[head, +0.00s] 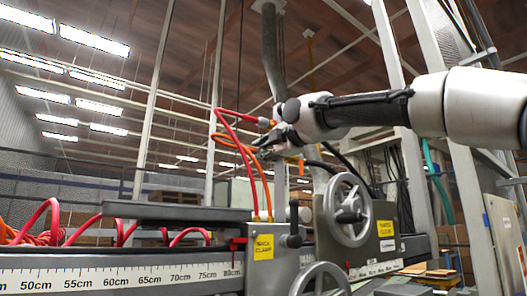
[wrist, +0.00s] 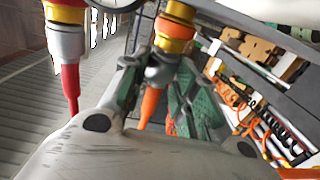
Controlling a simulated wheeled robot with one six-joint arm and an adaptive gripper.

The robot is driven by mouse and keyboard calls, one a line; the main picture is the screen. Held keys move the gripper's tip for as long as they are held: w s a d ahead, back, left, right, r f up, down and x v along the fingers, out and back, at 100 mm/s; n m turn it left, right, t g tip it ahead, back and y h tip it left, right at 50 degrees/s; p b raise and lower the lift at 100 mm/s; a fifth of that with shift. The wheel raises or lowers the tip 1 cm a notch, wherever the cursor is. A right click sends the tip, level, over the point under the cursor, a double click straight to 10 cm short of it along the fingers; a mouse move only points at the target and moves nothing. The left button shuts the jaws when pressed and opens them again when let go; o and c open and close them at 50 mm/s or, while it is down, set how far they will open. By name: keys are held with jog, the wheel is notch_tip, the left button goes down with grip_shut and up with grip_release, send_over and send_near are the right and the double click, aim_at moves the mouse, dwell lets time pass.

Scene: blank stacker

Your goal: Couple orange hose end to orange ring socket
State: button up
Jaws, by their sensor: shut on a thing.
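My gripper (head: 272,142) is shut on the orange hose end at the end of my outstretched arm. In the wrist view, its green-padded fingers (wrist: 160,88) stand on both sides of the grey collar of the orange hose end (wrist: 161,72). The orange hose (wrist: 150,104) runs down from the collar. The orange ring socket (wrist: 180,11), with a yellow band below it, is in line just above the collar. I cannot tell whether they are fully seated. In the head view, the orange hose (head: 228,136) loops left and down; the socket is hard to make out there.
A red hose (wrist: 70,90) hangs from a neighbouring fitting (wrist: 66,42), close left of my fingers. Below are a handwheel (head: 349,209), a scale rail (head: 115,276) and a dark flat plate (head: 175,211). Posts stand behind my arm.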

jog(key=shift+w+d, duration=0.15)
dwell(0.6)
jog(key=o, duration=1)
jog(key=shift+c, duration=1.1)
jog(key=v, duration=1)
jog(key=shift+f, duration=0.5)
